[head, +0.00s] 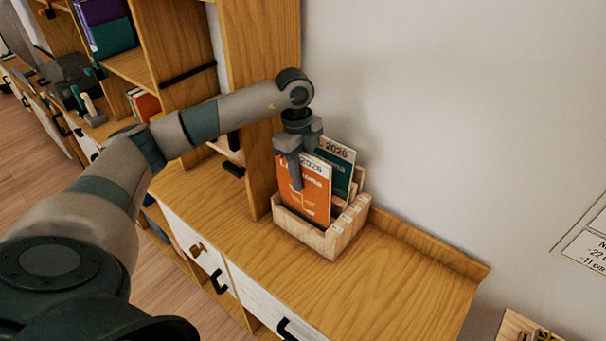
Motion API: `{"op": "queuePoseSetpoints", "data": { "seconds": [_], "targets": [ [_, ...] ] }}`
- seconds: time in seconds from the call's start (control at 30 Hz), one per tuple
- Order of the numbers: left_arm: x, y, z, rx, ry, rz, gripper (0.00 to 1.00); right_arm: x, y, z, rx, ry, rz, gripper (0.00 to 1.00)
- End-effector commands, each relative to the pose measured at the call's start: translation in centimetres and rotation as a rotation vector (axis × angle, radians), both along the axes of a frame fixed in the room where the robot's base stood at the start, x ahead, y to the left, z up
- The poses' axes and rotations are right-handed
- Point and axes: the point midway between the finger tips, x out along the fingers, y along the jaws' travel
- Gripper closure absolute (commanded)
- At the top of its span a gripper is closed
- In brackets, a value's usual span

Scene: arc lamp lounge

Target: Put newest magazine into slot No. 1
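An orange magazine (311,196) with "2026" on its cover stands upright in the front of a wooden magazine rack (341,236). A dark green magazine (346,172), also marked "2026", stands behind it in the rack. The rack has several dividers with small labels on its right side, too small to read. My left gripper (297,172) is at the top left of the orange magazine, with one finger in front of its cover. The other finger is hidden, and the grip is unclear. My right gripper is not in view.
The rack stands on a wooden cabinet top (395,290) against a wall, with bare room in front and to the right. A shelf unit (265,50) rises close at the left. A raised edge (428,240) runs along the wall. A sign (590,248) hangs at the right.

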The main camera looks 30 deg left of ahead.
Motion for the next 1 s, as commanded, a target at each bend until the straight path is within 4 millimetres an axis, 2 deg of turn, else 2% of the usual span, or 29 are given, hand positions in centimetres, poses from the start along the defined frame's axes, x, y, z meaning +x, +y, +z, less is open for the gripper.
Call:
{"op": "queuePoseSetpoints", "data": {
  "seconds": [0.17, 0.37, 0.8, 1.0],
  "targets": [
    [0.1, 0.0, 0.6, -0.001, -0.003, 0.0, 0.71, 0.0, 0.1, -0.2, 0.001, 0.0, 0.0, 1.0],
    [0.2, 0.2, 2.4, -0.002, -0.007, 0.001, 0.71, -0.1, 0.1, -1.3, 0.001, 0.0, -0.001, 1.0],
    [0.1, 0.9, 9.7, -0.002, -0.008, 0.001, 0.71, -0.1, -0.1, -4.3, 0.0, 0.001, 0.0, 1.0],
    [0.1, 1.1, 11.7, -0.001, -0.006, 0.001, 0.71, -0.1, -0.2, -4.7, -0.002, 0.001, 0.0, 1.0]
  ]
}}
